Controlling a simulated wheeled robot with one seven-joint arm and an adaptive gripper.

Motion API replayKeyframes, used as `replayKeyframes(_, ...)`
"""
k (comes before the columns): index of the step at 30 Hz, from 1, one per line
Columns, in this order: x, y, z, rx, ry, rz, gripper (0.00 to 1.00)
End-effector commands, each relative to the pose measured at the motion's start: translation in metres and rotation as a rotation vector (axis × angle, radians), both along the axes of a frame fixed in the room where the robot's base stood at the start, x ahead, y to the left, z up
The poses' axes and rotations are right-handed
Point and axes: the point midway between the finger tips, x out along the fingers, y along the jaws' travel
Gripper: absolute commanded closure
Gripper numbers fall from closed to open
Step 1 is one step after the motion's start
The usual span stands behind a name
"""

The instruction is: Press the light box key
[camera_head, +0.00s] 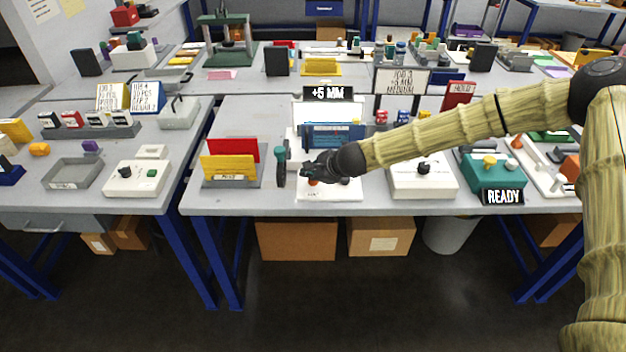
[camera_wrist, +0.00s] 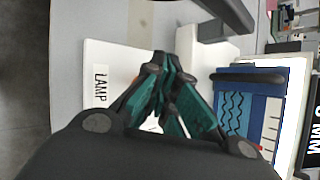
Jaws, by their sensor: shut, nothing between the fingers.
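A white panel (camera_wrist: 97,55) marked LAMP lies below my gripper in the wrist view. The same white panel shows at the table's front edge in the head view (camera_head: 345,193). A small orange spot (camera_head: 313,182) shows on it just under my gripper (camera_head: 306,170). I cannot tell for sure that this spot is the light box key. In the wrist view my gripper's teal fingers (camera_wrist: 160,62) are closed together, with nothing between them, and they cover part of the panel. Whether the fingertips touch the panel cannot be told.
A blue-fronted device (camera_head: 333,137) stands behind the panel under a "+5 MM" sign (camera_head: 327,93). A dark upright part (camera_head: 282,172) stands close left of my gripper. A rack with red and yellow plates (camera_head: 228,168) is farther left. A white box with a black knob (camera_head: 422,180) is right.

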Motion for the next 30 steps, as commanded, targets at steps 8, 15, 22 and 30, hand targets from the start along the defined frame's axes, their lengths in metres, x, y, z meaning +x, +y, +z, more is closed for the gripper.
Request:
replayKeyframes(8,0.0,0.0,0.0,0.0,0.0,0.0,1.0)
replayKeyframes(15,0.0,0.0,-0.0006,0.0,0.0,0.0,1.0)
replayKeyframes(22,-0.0002,0.0,-0.0076,-0.001,0.0,0.001,1.0)
replayKeyframes(30,-0.0003,0.0,-0.0094,-0.001,0.0,-0.001,1.0)
